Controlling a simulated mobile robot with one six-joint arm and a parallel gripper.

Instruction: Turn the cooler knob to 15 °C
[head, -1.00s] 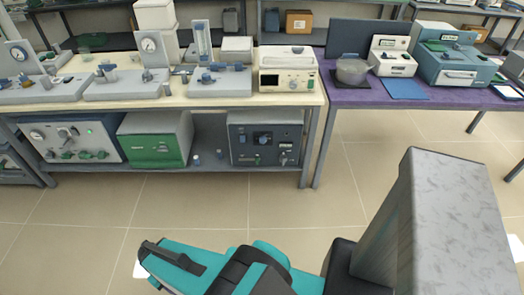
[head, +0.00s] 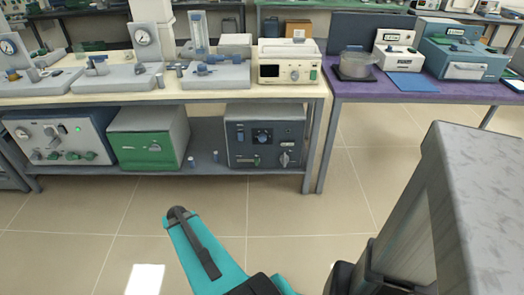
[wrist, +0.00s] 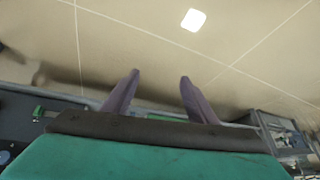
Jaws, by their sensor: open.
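No label reading cooler is legible. A dark grey box (head: 265,155) on the lower shelf has a round blue-marked knob (head: 263,136) on its front, with a second, lighter knob (head: 284,159) lower right. A white-fronted box (head: 60,140) at the far left of that shelf has a small green display, a dark dial and several green knobs. The pointer settings are too small to read. In the wrist view my gripper (wrist: 160,82) is open, with two purple-grey fingers apart and nothing between them. In the head view my teal arm is over the floor, clear of the boxes; the fingers cannot be made out.
A green-fronted box (head: 148,149) stands between the two boxes, with two small blue-capped items by it. The cream bench top (head: 130,97) above carries instruments. A purple table (head: 430,93) is to the right. The tiled floor (head: 100,215) in front is clear.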

